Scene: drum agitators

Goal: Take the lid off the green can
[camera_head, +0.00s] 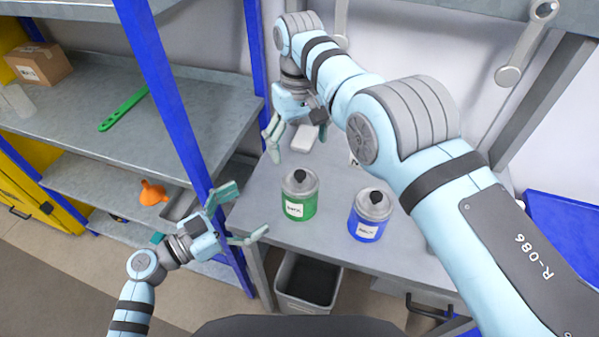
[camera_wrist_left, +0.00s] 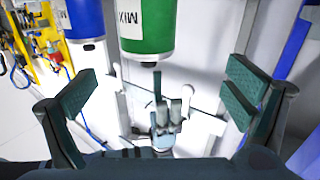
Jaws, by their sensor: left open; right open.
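The green can (camera_head: 299,202) stands upright on the grey table, with a white label. Its grey lid (camera_head: 299,181) with a black knob sits on top. My left gripper (camera_head: 248,212) is open and empty, left of the can and apart from it. My right gripper (camera_head: 297,142) is open and empty, above and behind the can in the picture. In the left wrist view, the scene appears upside down: the green can (camera_wrist_left: 158,30) is at the top, beyond the open left fingers (camera_wrist_left: 160,112), and my right gripper shows low in the middle.
A blue can (camera_head: 366,222) with a similar lid stands right of the green one. A grey bin (camera_head: 308,308) is below the table's front edge. A blue shelf post (camera_head: 172,95) rises left of the table.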

